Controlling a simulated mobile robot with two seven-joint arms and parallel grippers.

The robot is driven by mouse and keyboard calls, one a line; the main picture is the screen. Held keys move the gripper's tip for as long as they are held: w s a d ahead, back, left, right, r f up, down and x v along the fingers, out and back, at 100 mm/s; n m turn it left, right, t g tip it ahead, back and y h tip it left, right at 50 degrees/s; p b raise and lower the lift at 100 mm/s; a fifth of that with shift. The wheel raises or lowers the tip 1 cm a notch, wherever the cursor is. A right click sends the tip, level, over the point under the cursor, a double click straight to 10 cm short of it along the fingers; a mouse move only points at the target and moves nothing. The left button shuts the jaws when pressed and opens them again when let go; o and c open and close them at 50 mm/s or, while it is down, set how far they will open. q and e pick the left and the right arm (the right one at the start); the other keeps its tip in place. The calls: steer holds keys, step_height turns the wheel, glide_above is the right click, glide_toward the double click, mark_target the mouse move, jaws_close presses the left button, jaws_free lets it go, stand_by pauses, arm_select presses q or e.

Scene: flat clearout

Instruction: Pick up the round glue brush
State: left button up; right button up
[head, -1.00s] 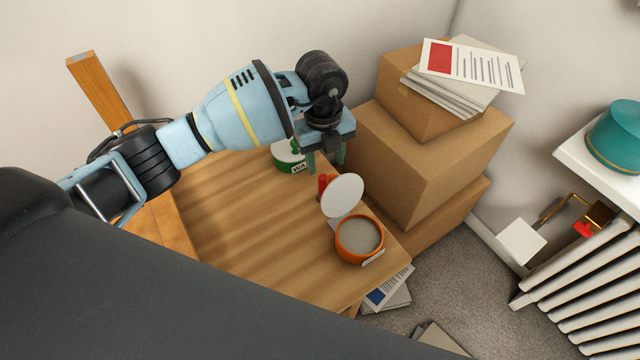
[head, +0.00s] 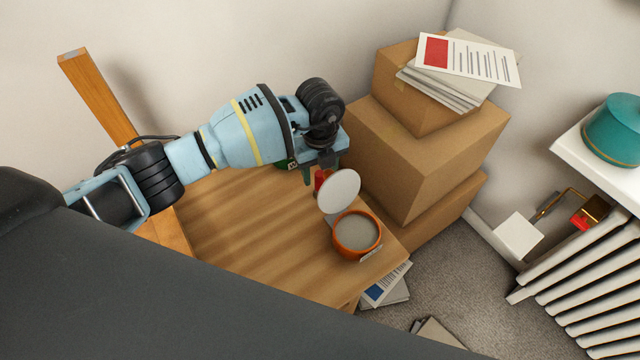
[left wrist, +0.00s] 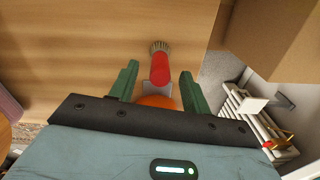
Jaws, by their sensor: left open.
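The round glue brush (left wrist: 160,68) has a red handle and pale bristles. In the left wrist view it shows between the fingers of my left gripper (left wrist: 159,73), bristles at the top. In the head view only a little red of the brush (head: 320,179) shows, below the left gripper (head: 322,173) and beside a white disc. The left gripper is open and points down over the table; I cannot tell whether a finger touches the brush. My right gripper is in neither view.
An orange round tin (head: 356,235) with grey contents stands near the table's (head: 240,225) front right corner, the white disc (head: 340,191) tilted beside it. Stacked cardboard boxes (head: 425,150) rise close on the right.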

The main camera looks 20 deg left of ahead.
arm_select(q)
step_height(320, 180, down, 2)
jaws_close()
steer(key=shift+w+r, duration=0.1)
steer(key=shift+r, duration=0.45)
step_height(320, 180, up, 17)
steer(key=p, duration=0.1)
stand_by(0.3)
